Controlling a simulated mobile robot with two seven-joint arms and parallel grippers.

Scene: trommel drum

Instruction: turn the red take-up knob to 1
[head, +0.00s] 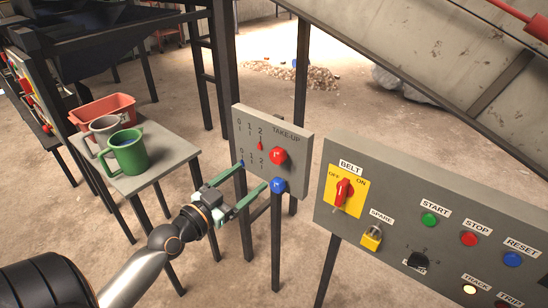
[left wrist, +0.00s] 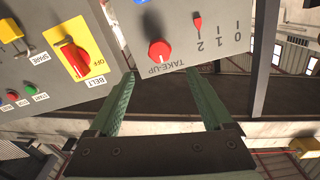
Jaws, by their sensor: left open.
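The red take-up knob (head: 278,156) is on the grey TAKE-UP panel (head: 297,137). It also shows in the left wrist view (left wrist: 160,51), where the picture is upside down. Its red pointer (head: 260,146) stands by the 2 of the upper 0-1-2 scale; the wrist view shows this pointer (left wrist: 197,22) by the 2 too. A blue knob (head: 278,184) sits below the red one. My left gripper (head: 254,175) is open and empty, in front of the panel's lower part. In the wrist view the red knob appears beyond and between the fingertips (left wrist: 160,73), not gripped.
The larger control panel (head: 400,215) to the right carries the red BELT switch (head: 343,190), a yellow padlock (head: 372,238) and push buttons. At left, a small table (head: 165,157) holds a green mug (head: 128,153), a grey mug and a red bin (head: 100,108).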

